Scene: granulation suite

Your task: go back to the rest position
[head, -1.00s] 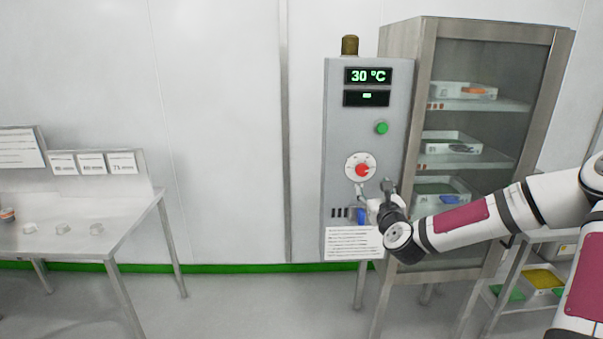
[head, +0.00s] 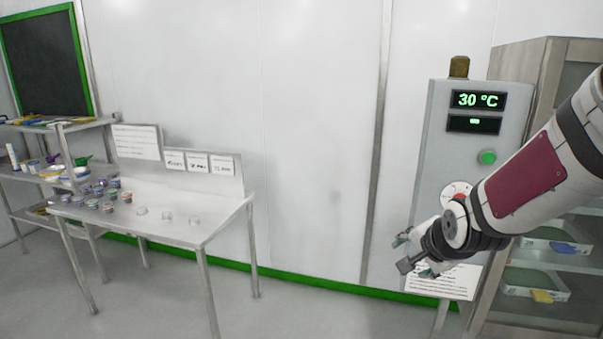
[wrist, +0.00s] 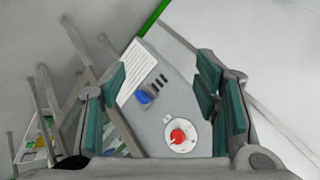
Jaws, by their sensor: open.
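My gripper (head: 416,256) is in front of the lower part of the grey control panel (head: 437,150) in the head view. Its jaws are apart and nothing is held between them. In the wrist view my gripper (wrist: 162,105) shows two green-padded fingers spread wide. Between them, farther off, are the panel's red knob (wrist: 178,136) on a white dial, a blue part (wrist: 143,96) and a white text sheet (wrist: 138,74). The panel display (head: 477,100) reads 30 °C.
The glass-fronted cabinet (head: 529,80) with trays stands right of the panel, partly behind my arm. At left is a metal table (head: 190,232) with several small containers and cards, beside a shelf rack (head: 30,178). Floor between table and panel is clear.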

